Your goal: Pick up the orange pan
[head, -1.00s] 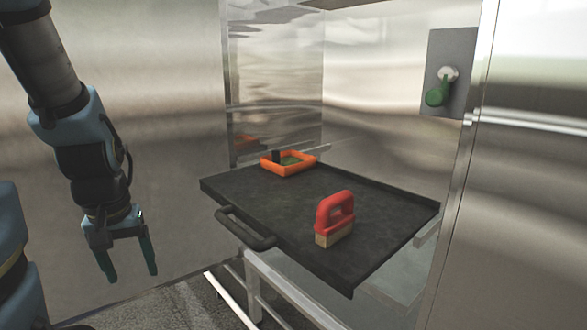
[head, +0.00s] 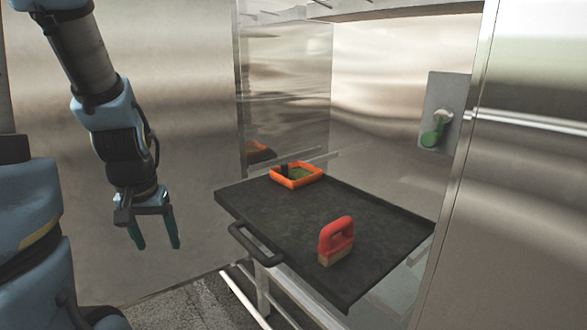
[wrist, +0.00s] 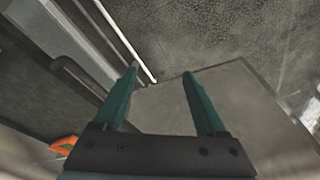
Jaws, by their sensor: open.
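The orange pan (head: 297,181) is a shallow square tray with a dark block and something green inside. It sits at the back left corner of the black pulled-out tray (head: 300,219). My gripper (head: 155,246) hangs to the left of the black tray, fingers pointing down, apart from the pan. Its two green fingers are spread and empty, also in the wrist view (wrist: 160,75). At the lower left of the wrist view an orange edge (wrist: 63,145) shows, probably the pan, mostly cut off.
A red-handled brush (head: 336,240) stands on the front right of the black tray. The tray's dark handle (head: 256,245) sticks out at its front left. A steel wall with a green-knobbed lever (head: 433,134) rises at right.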

